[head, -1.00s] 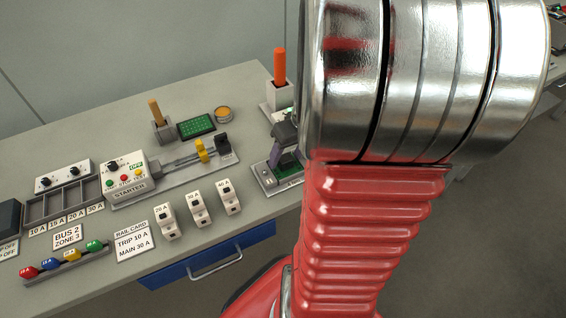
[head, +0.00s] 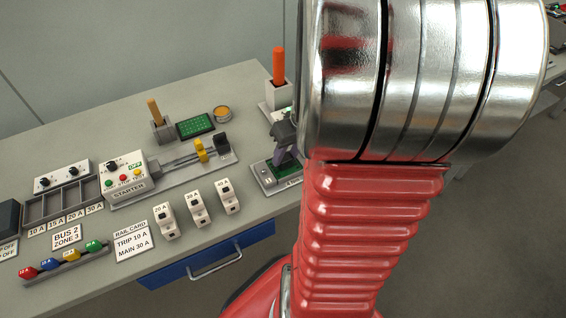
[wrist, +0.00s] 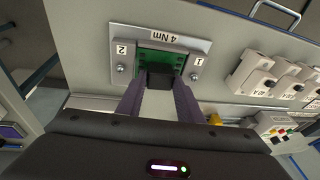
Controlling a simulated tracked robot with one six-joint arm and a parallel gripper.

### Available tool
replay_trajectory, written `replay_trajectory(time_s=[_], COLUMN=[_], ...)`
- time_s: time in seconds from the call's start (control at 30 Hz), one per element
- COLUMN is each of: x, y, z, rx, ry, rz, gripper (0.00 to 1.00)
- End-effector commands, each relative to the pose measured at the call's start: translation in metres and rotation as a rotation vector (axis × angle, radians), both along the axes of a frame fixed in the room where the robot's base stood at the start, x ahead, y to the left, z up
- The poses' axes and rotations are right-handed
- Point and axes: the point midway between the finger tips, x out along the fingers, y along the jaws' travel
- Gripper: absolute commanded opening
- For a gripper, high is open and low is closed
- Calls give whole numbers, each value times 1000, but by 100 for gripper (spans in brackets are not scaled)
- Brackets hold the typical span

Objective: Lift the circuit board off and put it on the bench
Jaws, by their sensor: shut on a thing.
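The green circuit board (wrist: 148,58) shows in the wrist view in a grey mount plate (wrist: 200,47) marked 4 Nm, with a screw near the 1 and another near the 2. A black block (wrist: 160,79) stands on the board's near side. My gripper (wrist: 160,88) has its two fingers closed on this block, hiding part of the board. In the head view my gripper (head: 284,152) is over the mount plate (head: 266,179), partly covered by my arm. I cannot tell whether the board sits in the plate or is slightly raised.
A loose green board (head: 195,125) lies on the bench (head: 120,120) beside a round orange-topped tin (head: 222,113). A white block with an orange handle (head: 279,68) stands behind. Three white breakers (head: 197,208) stand in front of the starter rail (head: 185,170).

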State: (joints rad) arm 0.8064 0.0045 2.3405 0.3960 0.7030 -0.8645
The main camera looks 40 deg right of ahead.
Motion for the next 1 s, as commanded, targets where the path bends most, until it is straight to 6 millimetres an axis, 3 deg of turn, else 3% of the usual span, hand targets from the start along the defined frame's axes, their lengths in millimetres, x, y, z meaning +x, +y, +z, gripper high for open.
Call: replay_trajectory(time_s=[0.3, 0.37, 0.4, 0.8, 1.0], x=[1, 1, 1, 1, 1], y=[0, -1, -1, 0, 0], z=[6, 12, 16, 82, 99], rx=[-2, -3, -3, -4, -2], ry=[-2, -3, -4, -4, -1], rz=[1, 1, 1, 2, 2], gripper=[14, 10, 6, 6, 6])
